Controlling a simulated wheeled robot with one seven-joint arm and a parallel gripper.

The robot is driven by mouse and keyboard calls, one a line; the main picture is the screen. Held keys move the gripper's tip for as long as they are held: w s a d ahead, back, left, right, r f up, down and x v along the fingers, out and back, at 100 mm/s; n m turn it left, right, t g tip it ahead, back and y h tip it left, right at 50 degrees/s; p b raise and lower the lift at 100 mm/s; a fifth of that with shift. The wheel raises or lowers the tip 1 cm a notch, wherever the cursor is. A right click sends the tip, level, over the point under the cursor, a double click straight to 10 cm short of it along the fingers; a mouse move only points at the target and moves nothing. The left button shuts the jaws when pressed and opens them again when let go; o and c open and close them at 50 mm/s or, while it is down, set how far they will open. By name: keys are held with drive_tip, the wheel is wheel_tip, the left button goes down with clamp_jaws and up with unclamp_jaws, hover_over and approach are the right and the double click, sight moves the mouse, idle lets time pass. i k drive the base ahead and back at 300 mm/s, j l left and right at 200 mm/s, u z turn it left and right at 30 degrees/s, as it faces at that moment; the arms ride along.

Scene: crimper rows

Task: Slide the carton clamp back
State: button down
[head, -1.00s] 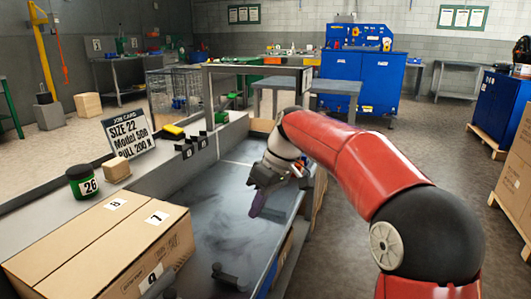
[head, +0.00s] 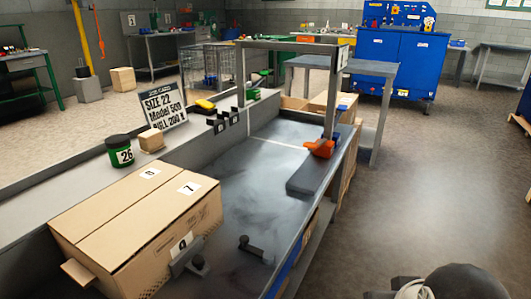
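A large closed cardboard carton (head: 135,225) with labels 8, 7 and 9 lies on the near left of the grey bench. A small grey bracket with a black knob (head: 188,262) stands against or just beside the carton's front right corner; I take it to be the carton clamp, but cannot tell whether it touches. A separate dark handle-like piece (head: 256,249) lies on the bench to its right. My gripper is outside the picture; only part of my arm shows at the bottom right.
A dark block (head: 310,181) with an orange piece (head: 320,148) sits at the bench's right edge beside a grey frame post (head: 331,105). A job card (head: 162,107), a green jar (head: 120,151) and a small wooden block (head: 151,140) stand on the left ledge. The bench middle is clear.

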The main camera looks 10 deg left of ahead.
sight(190, 259)
drive_tip(key=k+u, duration=0.1)
drive_tip(key=u, duration=0.35)
drive_tip(key=k+u, duration=0.1)
drive_tip(key=u, duration=0.75)
drive_tip(key=j+z, duration=0.2)
drive_tip(key=i+j, duration=0.05)
